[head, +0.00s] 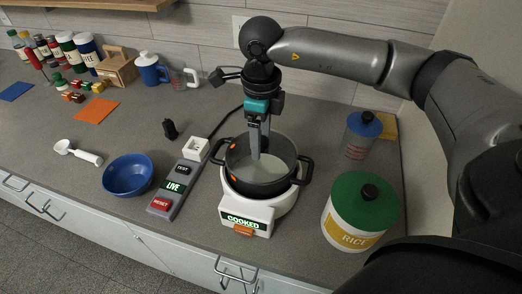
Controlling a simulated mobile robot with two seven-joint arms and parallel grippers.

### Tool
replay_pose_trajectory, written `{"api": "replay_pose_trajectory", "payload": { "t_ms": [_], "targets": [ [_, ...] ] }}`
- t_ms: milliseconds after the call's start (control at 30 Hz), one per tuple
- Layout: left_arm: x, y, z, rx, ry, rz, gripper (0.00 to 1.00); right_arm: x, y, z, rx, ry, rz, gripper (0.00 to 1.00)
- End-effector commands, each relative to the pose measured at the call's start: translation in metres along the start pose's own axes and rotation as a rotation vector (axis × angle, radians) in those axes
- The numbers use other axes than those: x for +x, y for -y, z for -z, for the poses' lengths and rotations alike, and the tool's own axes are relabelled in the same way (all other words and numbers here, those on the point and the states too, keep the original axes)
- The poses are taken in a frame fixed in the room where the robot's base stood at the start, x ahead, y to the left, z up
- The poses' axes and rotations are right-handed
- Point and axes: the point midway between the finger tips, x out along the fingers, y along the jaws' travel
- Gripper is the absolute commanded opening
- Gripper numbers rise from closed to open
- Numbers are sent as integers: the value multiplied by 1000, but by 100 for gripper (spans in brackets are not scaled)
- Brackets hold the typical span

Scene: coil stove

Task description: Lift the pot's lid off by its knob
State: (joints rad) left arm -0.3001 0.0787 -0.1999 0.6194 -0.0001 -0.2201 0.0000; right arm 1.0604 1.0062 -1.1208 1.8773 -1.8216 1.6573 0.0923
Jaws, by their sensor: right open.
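A dark two-handled pot (240,180) stands on a small white stove (258,213) on the counter. A pale grey round surface shows within the pot's rim; I cannot tell whether it is a lid or the pot's inside. No knob shows on it, and my gripper covers part of it. My right gripper (258,153) points straight down over the pot, its open fingers at or below rim level near the middle. I cannot tell whether its fingertips touch anything. My left gripper is not in view.
A rice canister (345,220) with a green lid and a blue-lidded jar (360,140) stand right of the pot. A button panel (174,189), a white switch box (196,149) and a blue bowl (128,175) are to its left. Bottles and mugs line the back left.

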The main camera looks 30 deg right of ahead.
Motion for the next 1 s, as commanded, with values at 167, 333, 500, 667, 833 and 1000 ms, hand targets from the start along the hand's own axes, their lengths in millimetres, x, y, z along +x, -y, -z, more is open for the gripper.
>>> {"api": "replay_pose_trajectory", "payload": {
  "t_ms": [167, 333, 500, 667, 833, 1000],
  "targets": [
    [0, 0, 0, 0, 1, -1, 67, 0, 0, 0, 0, 0, 0, 71],
    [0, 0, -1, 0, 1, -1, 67, 0, 0, 0, 0, 0, 0, 52],
    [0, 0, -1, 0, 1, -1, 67, -1, 0, 0, 0, 0, 0, 33],
    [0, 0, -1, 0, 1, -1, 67, -1, 0, 0, 1, 0, 0, 15],
    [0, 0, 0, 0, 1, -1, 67, -1, 0, 0, 1, 0, 0, 0],
    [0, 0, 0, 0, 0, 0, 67, -1, 0, 0, 1, 0, 0, 0]
  ]
}}
